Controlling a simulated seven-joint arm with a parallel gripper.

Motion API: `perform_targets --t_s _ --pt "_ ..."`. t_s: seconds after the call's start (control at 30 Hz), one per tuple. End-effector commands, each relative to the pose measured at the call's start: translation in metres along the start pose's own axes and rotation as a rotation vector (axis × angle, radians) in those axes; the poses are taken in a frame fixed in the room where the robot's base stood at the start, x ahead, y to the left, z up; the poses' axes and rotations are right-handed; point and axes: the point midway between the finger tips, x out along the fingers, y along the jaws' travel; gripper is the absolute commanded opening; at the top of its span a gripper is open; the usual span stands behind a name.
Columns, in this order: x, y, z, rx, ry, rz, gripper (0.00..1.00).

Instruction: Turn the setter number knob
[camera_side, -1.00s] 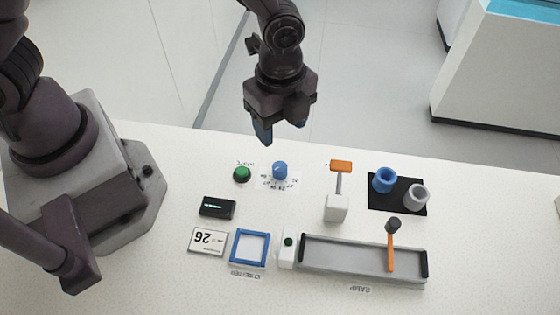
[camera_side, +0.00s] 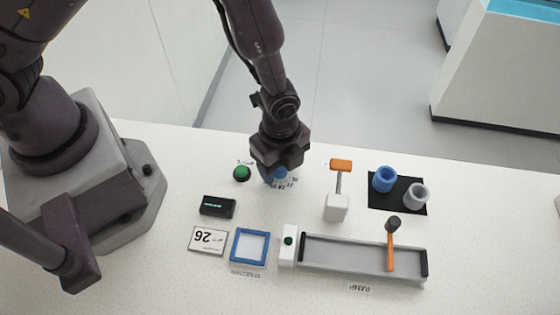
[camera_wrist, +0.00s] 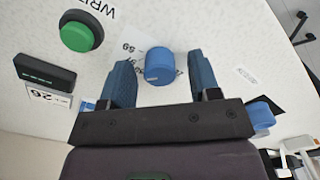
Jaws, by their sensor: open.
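The setter knob (camera_wrist: 160,66) is a blue round knob on a white dial plate with printed numbers. In the wrist view it sits between the two blue fingers of my gripper (camera_wrist: 162,84), with a gap showing on each side. My gripper is open. In the side view my gripper (camera_side: 277,172) is directly over the knob and hides most of it; some dial numbers show at its right. I cannot tell from these views how far down the fingers reach along the knob.
The green button (camera_side: 242,173) is just left of the knob. A black display box (camera_side: 217,206), a card reading 26 (camera_side: 207,240) and a blue frame (camera_side: 250,247) lie nearer. To the right are an orange-topped switch (camera_side: 340,167), blue and grey cups (camera_side: 416,196) and a ramp tray (camera_side: 340,258).

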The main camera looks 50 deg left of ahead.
Motion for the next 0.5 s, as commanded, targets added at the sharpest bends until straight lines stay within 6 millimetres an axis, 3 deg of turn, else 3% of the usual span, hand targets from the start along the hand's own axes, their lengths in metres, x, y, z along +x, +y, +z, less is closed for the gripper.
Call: perform_targets --t_s 0.03,0.2,0.27,0.5 --pt "-0.0002 0.0 0.0 0.0 0.0 0.0 0.56" --pt "-0.0003 0.0 0.0001 0.0 0.0 0.0 0.17" --pt "-0.0003 0.0 0.0001 0.0 0.0 0.0 0.07" --pt "-0.0005 0.0 0.0002 -0.014 0.0 0.0 0.07"
